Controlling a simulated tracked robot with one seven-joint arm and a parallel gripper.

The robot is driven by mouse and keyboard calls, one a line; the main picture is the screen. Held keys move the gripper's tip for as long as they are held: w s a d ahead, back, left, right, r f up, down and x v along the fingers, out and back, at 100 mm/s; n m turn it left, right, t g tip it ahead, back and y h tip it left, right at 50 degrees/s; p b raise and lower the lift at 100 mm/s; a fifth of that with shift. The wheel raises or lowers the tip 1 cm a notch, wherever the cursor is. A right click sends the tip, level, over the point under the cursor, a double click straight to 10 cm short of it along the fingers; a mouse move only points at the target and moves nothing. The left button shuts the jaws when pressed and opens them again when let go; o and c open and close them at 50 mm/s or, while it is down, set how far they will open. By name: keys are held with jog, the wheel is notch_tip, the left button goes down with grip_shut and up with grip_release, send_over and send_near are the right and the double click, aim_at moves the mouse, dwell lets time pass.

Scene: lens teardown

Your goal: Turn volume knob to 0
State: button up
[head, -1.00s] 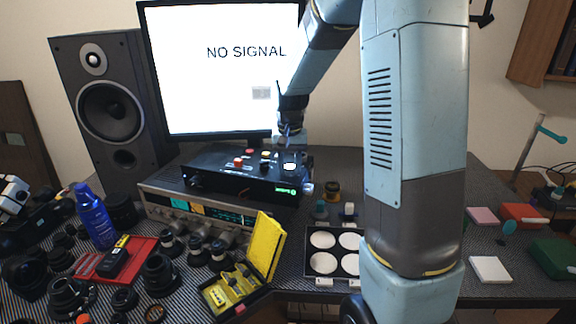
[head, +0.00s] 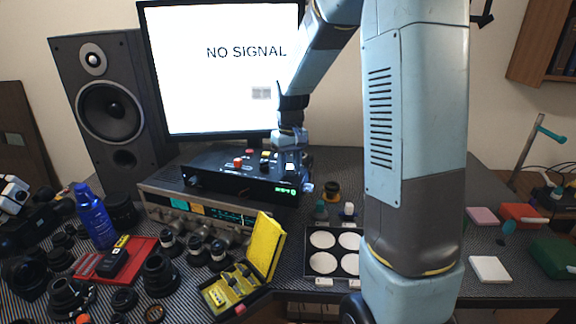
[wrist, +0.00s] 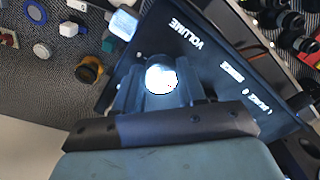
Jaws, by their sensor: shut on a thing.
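The black control box (head: 240,186) sits on top of the silver receiver, with a green display at its right end. In the wrist view its panel (wrist: 215,55) shows the word VOLUME upside down. The volume knob (wrist: 161,79), a bright white round top, is close to that label and lies between my fingers. My gripper (wrist: 162,92) is shut on the knob from above. The knob's pointer mark cannot be made out.
A pale block-like part (wrist: 123,25) stands close beside the panel. Red and yellow buttons (head: 238,162) stand on the box left of my gripper. The monitor (head: 220,70) rises just behind. A yellow case (head: 266,245) and a tray of white discs (head: 322,262) lie in front.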

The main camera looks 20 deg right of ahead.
aim_at(290, 167)
jog(key=shift+w+r, duration=0.1)
jog(key=o, duration=1.1)
jog(key=shift+c, duration=0.2)
notch_tip(290, 167, up, 14)
jog(key=shift+f, duration=0.2)
jog(key=s+r+m+t, duration=0.2)
jog(key=s+t, duration=0.3)
jog(key=s, duration=2.2)
jog(key=shift+s+r+t, duration=0.15)
jog(key=shift+r+t, duration=0.15)
jog(key=shift+r, duration=0.15)
